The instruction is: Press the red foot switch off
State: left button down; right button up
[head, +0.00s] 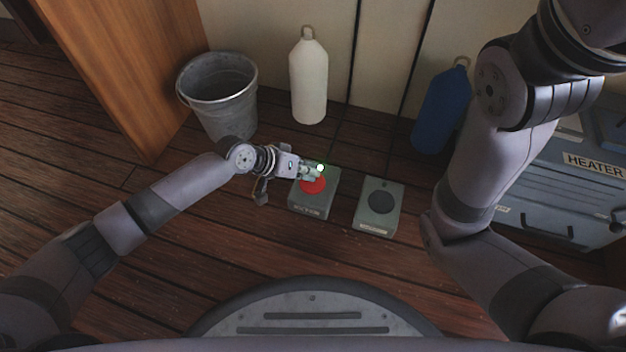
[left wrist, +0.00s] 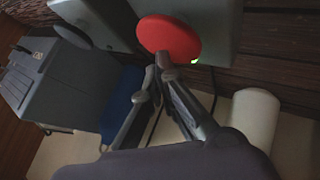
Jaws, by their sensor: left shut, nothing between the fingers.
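The red foot switch is a grey box (head: 311,206) with a round red button (head: 314,187) on top, standing on the floor. A small green light (head: 320,167) glows at its far edge. My left gripper (head: 309,172) is shut and empty, over the far part of the red button. In the left wrist view, the shut fingertips (left wrist: 163,62) overlap the near edge of the red button (left wrist: 169,39); whether they touch it I cannot tell. The green light also shows there (left wrist: 194,61). My right arm shows at the right, but its gripper is out of view.
A second grey foot switch with a dark button (head: 382,202) stands just right of the red one. A metal bucket (head: 222,100), a white bottle (head: 309,82) and a blue bottle (head: 441,108) stand behind. A grey heater box (head: 555,190) is at the right.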

pick_arm(q)
jog(key=shift+f, duration=0.1)
dwell(0.4)
jog(key=shift+f, duration=0.5)
dwell(0.4)
jog(key=shift+r+p, duration=0.55)
jog(key=shift+p, duration=0.05)
